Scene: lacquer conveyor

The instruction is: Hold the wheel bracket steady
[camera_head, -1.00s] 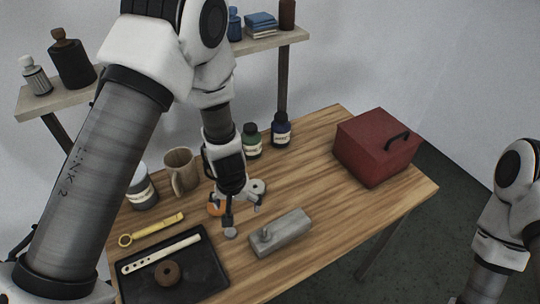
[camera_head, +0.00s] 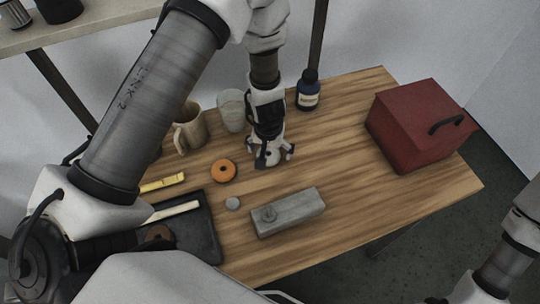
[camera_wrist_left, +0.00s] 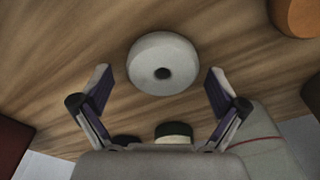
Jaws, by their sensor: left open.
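The grey block with a round stub near one end (camera_head: 290,212), which looks like the wheel bracket, lies on the wooden table in the head view. My left gripper (camera_head: 270,160) points down over the table behind the block, apart from it. In the left wrist view its fingers (camera_wrist_left: 160,95) are spread open. A pale wheel with a dark centre hole (camera_wrist_left: 164,64) lies beyond and between the fingertips, not gripped. An orange wheel (camera_head: 223,170) lies left of the gripper. My right gripper is out of view.
A red box (camera_head: 415,125) is right. Table between block and box is clear.

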